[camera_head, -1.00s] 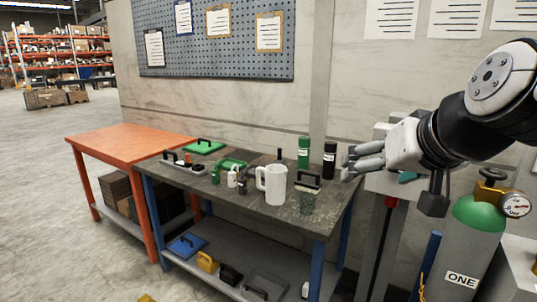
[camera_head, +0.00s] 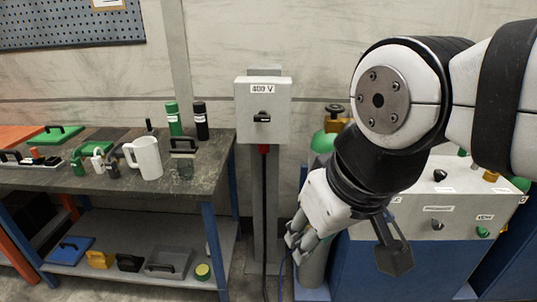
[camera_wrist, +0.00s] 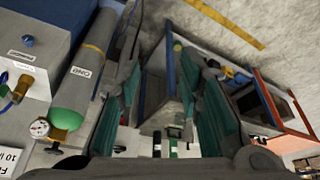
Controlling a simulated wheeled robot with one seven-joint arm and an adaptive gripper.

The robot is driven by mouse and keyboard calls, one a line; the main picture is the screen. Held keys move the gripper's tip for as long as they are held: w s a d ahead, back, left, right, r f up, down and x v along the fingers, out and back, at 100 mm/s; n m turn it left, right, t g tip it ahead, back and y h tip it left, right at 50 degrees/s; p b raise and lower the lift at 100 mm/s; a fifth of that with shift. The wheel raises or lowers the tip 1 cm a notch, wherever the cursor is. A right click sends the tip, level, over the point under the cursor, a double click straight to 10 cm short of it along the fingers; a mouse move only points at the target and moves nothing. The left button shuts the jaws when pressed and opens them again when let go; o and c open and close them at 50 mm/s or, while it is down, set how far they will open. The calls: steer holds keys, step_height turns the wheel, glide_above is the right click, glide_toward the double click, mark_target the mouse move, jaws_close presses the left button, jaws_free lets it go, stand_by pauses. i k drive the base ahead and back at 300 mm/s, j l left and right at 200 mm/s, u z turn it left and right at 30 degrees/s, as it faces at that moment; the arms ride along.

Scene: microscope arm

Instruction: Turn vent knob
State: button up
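A white-topped, blue-fronted cabinet (camera_head: 375,262) stands at the right in the head view. Its panel carries a black knob (camera_head: 438,225) and a green knob (camera_head: 482,232), each beside a small label too small to read surely, so I cannot tell which is the vent knob. My gripper (camera_head: 298,240) hangs left of the panel, pointing down, apart from both knobs. In the wrist view my gripper (camera_wrist: 166,85) shows two teal-padded fingers spread apart with nothing between them. My arm hides part of the cabinet.
A gas cylinder (camera_wrist: 88,75) with a green shoulder and a gauge (camera_wrist: 40,128) stands close by my gripper. A grey box labelled 400 V (camera_head: 263,105) is on a post. A workbench (camera_head: 110,188) with a white jug (camera_head: 147,158) is at left.

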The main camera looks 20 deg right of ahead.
mark_target(482, 233)
steer(key=z, duration=1.8)
steer(key=k+l+z, duration=0.15)
steer(key=i+l, duration=0.05)
steer(key=l, duration=0.05)
